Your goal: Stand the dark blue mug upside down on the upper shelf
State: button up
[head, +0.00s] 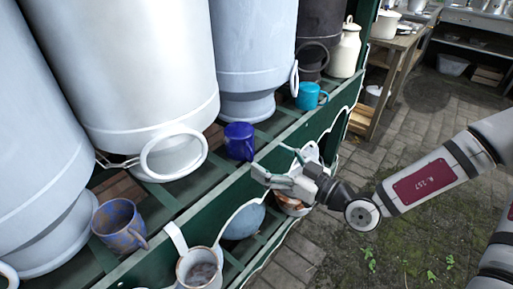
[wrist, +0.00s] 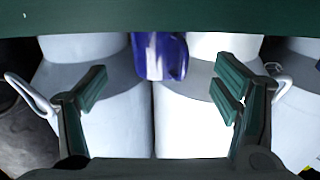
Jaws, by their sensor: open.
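The dark blue mug (head: 239,141) stands on the upper shelf (head: 188,214), near its front edge and between two large pale churns. Its handle faces the front right. I cannot tell surely whether its mouth is up or down. My gripper (head: 274,165) is open and empty, in front of the shelf edge to the right of the mug and apart from it. In the wrist view the mug (wrist: 160,56) shows beyond the gap between my open fingers (wrist: 160,92). A green shelf edge hides part of it there.
A speckled blue mug (head: 118,225) stands at the front left of the shelf and a turquoise mug (head: 308,97) stands to the right. Large churns (head: 140,60) fill the back. A pitcher (head: 199,268) and a blue-grey round vessel (head: 244,221) sit lower down.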

jog(key=shift+v, duration=1.1)
jog(key=s+a+r+n+g+h, duration=0.15)
jog(key=s+n+g, duration=0.4)
jog(key=n, duration=0.65)
jog(key=s+r+n+g, duration=0.35)
jog(key=s+n, duration=0.35)
jog(key=n, duration=0.5)
jog(key=s+a+r+n+g+h, duration=0.15)
jog(key=s+n+g, duration=0.4)
jog(key=n, duration=0.65)
jog(key=s+d+r+n+t+h, duration=0.1)
jog(key=s+d+r+n+h, duration=0.1)
jog(key=s+d+n+h, duration=0.2)
jog(key=s+d+r+n+t+h, duration=0.2)
jog(key=d+n, duration=0.6)
jog(key=n, duration=0.5)
jog(key=s+d+r+n+t+h, duration=0.1)
jog(key=s+d+r+n+h, duration=0.3)
jog(key=n, duration=0.4)
jog(key=s+d+h, duration=0.1)
jog(key=s+d, duration=0.1)
jog(key=shift+s+d+h, duration=0.25)
jog(key=shift+h, duration=0.05)
